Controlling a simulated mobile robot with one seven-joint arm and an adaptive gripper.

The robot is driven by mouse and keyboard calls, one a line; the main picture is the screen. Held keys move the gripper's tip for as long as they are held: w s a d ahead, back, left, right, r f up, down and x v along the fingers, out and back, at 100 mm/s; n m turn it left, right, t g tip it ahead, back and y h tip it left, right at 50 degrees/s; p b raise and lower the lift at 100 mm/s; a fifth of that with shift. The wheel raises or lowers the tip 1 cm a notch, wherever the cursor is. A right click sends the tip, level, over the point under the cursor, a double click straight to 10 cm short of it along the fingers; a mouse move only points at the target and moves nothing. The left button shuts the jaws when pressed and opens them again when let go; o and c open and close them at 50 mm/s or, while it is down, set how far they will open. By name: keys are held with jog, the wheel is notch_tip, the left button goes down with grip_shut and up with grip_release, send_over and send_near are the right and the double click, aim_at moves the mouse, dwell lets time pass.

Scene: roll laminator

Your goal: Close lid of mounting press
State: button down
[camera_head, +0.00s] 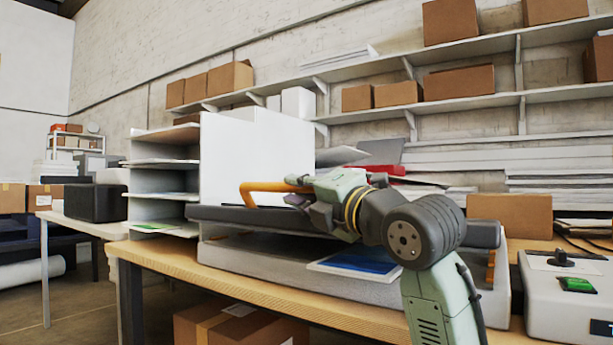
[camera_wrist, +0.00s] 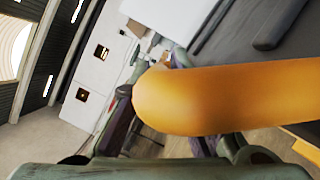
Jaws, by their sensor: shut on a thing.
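The mounting press stands on the wooden table, with a long pale grey base (camera_head: 270,277) and a dark flat lid (camera_head: 235,217) above it. The lid lies low and nearly level over the base; whether it touches the base is unclear. An orange bar handle (camera_head: 258,187) rises from the lid and shows large in the wrist view (camera_wrist: 230,97). My gripper (camera_head: 303,192) is shut on this handle near its right part. In the wrist view its fingers (camera_wrist: 160,130) are on either side of the bar. My arm hides the lid's right part.
A blue-and-white sheet (camera_head: 358,262) sticks out at the base's front. A white control box (camera_head: 565,295) with a black knob and green switch stands at right. A white paper rack (camera_head: 160,180) stands behind left. Cardboard boxes (camera_head: 235,325) sit under the table.

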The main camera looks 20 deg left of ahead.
aim_at(301, 226)
jog(key=shift+n, duration=0.8)
jog(key=f+b, duration=0.1)
jog(key=f, duration=0.3)
jog(key=s+f+b, duration=0.1)
jog(key=shift+a+f+b, duration=0.2)
jog(key=shift+f+b, duration=0.15)
jog(key=shift+f, duration=0.05)
jog(key=shift+f, duration=0.1)
jog(key=c, duration=1.6)
grip_release()
jog(key=shift+w+d, duration=0.1)
jog(key=shift+c, duration=0.2)
jog(key=shift+o, duration=0.5)
jog(key=shift+d, duration=0.45)
jog(key=v, duration=1.1)
jog(key=shift+s, duration=0.2)
jog(key=shift+f, duration=0.1)
